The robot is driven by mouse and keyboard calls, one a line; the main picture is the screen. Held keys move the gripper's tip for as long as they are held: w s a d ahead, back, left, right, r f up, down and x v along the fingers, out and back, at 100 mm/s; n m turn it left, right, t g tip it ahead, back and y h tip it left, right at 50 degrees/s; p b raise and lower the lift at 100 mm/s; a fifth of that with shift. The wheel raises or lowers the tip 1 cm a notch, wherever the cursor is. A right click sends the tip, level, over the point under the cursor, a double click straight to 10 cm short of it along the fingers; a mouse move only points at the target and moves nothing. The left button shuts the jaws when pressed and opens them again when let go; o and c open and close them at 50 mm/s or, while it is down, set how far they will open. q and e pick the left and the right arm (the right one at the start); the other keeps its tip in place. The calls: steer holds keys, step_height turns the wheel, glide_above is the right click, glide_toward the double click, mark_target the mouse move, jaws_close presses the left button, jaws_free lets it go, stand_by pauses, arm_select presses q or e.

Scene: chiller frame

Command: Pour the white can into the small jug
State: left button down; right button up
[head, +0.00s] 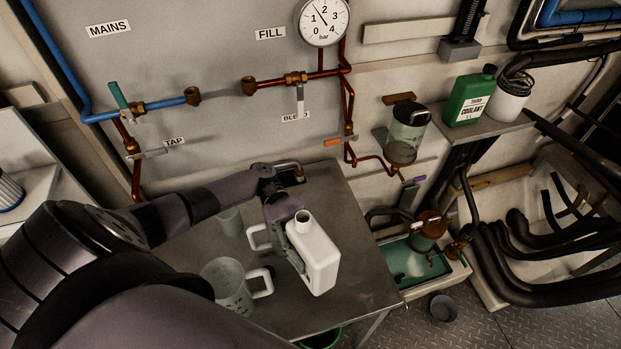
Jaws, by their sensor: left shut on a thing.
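The white can (318,258) is a rectangular white container with a short open neck at its top and a handle on its left side. My left gripper (290,248) is shut on the white can at its handle side. The can looks close to upright above the metal table; I cannot tell whether its base touches the table. A translucent jug with a handle (227,285) stands on the table to the left of the can. A smaller translucent vessel (230,221) stands farther back, partly hidden by my left arm. My right gripper is not in view.
The metal table (350,205) has free room at its right and back. A green coolant bottle (470,97) and a white tub (510,97) stand on a shelf. Pipes, valves and a gauge (323,20) line the back wall. A green tray (408,262) with a pump is at right.

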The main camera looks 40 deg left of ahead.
mark_target(313, 237)
arm_select(q)
steer(key=shift+w+a+r+g+h+b, duration=0.2)
steer(key=shift+r+g+h+b, duration=0.25)
steer(key=shift+h, duration=0.35)
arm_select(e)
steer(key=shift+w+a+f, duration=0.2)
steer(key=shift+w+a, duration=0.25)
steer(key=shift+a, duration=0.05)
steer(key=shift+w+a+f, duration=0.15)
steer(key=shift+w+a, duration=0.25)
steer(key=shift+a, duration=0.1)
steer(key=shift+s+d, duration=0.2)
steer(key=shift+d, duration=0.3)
arm_select(q)
steer(key=shift+a+r, duration=0.1)
steer(key=shift+r, duration=0.05)
steer(key=shift+w+a+r+g+h+p, duration=0.15)
steer(key=shift+a+r+h, duration=0.15)
steer(key=shift+r, duration=0.35)
steer(key=shift+w+a+r+g+h+p, duration=0.1)
steer(key=shift+a+r+h+p, duration=0.2)
steer(key=shift+r, duration=0.4)
steer(key=shift+w+a+r+g+h+p, duration=0.1)
steer(key=shift+a+r+h, duration=0.1)
steer(key=shift+r+h, duration=0.35)
steer(key=shift+r, duration=0.1)
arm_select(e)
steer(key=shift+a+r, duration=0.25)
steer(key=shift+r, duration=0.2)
